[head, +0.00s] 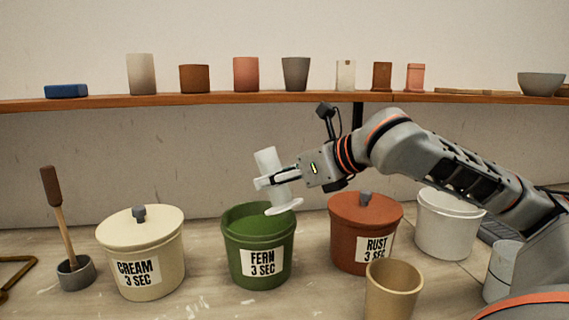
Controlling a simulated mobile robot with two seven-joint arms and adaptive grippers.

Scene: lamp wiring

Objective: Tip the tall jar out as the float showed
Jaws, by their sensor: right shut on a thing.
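My right gripper (268,182) is shut on a tall white jar-like cylinder (268,160). The cylinder is slightly tilted, its upper end leaning left. A white disc-like flare (284,207) shows at its lower end; I cannot tell whether it is a rim or a separate part. The cylinder is over the right side of the open green bucket labelled FERN 3 SEC (258,272), which holds green liquid (246,217). I cannot tell whether its lower end touches the liquid or the bucket. The inside of the cylinder is hidden. My left gripper is out of view.
A lidded cream bucket (164,247) stands left, a lidded rust bucket (350,225) right. A tan cup (393,290) is in front, a white bucket (448,230) behind. A brush (62,215) stands in a grey holder at left. A shelf (200,101) of pots runs behind.

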